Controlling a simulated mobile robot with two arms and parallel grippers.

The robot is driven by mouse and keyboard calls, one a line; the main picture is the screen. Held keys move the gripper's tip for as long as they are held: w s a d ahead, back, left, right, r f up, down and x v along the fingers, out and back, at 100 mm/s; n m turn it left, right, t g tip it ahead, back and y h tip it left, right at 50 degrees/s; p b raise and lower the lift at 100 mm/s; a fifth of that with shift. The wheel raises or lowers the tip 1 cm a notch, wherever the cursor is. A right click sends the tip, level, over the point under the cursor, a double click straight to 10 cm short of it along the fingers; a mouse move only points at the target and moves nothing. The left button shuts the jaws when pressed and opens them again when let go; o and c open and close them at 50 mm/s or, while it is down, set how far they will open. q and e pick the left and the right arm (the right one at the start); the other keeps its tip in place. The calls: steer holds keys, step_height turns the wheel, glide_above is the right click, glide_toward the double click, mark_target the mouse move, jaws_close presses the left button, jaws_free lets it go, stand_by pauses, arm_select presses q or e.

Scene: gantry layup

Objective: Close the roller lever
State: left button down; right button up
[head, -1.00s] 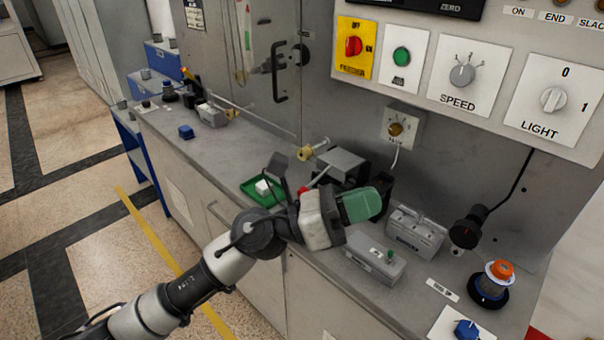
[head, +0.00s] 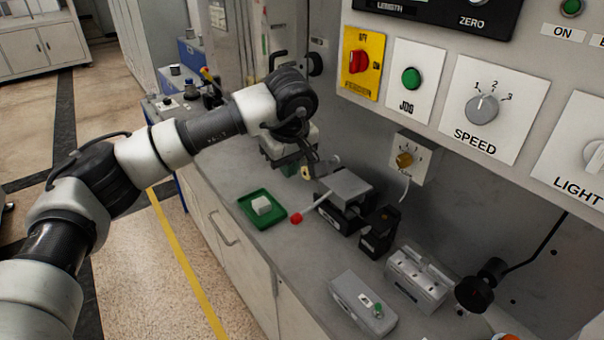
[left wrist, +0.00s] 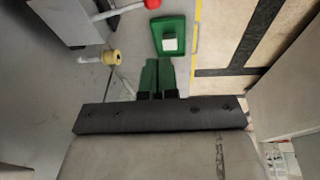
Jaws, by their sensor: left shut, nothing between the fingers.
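The lever with a red knob (head: 296,218) sticks out toward the bench front from a grey-topped black unit (head: 346,187). In the left wrist view the red knob (left wrist: 153,4) and its pale rod show at the top edge. My left gripper (head: 292,168) is behind and left of the lever, apart from it, partly hidden by its own wrist. In the left wrist view its green fingers (left wrist: 163,65) are together and empty, pointing toward the green tray. My right gripper does not show.
A green tray (head: 247,212) with a white block (head: 261,205) lies left of the lever. A brass roller end (left wrist: 111,57) is near the fingers. Grey boxes (head: 362,301) stand at the right. The control panel (head: 497,105) overhangs the bench.

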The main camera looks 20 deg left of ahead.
arm_select(q)
steer(key=p, duration=0.3)
glide_toward(293, 217)
steer(key=f, duration=0.1)
steer(key=w+f, duration=0.1)
steer(key=f, duration=0.1)
steer(key=w+a+f, duration=0.1)
steer(key=f, duration=0.1)
steer(key=shift+a, duration=0.1)
steer(key=shift+w+d+f, duration=0.1)
steer(key=shift+d+f, duration=0.15)
steer(key=shift+f, duration=0.35)
steer(key=b+x, duration=0.1)
steer(key=b, duration=0.1)
steer(key=b+x, duration=0.1)
steer(key=shift+s+f, duration=0.25)
steer(key=shift+f, duration=0.15)
steer(key=shift+s, duration=0.15)
